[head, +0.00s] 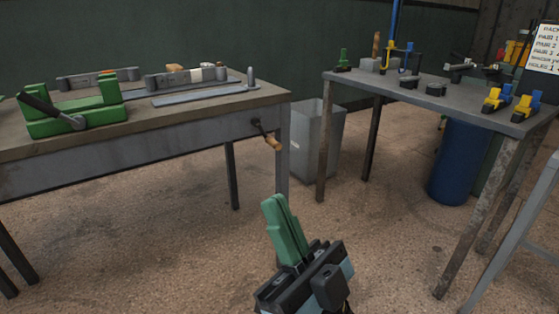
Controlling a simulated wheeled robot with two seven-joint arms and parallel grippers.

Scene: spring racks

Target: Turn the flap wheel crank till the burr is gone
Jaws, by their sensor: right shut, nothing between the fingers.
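A small dark crank (258,126) with a wooden handle (273,142) sticks out at the right end of the left workbench's front side. It hangs tilted down to the right. I cannot make out the flap wheel or any burr for certain. My right gripper (273,203) has green fingers pressed together, with nothing between them. It is in the lower middle of the head view, over the floor, below and apart from the crank handle in the picture. My left gripper is not in view.
The left workbench (200,112) carries a green fixture with a black lever (75,117) and grey rail fixtures (187,80). A grey bin (312,145) stands between it and the right table (440,103), which holds several small tools. A blue barrel (460,165) stands behind. The floor in between is clear.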

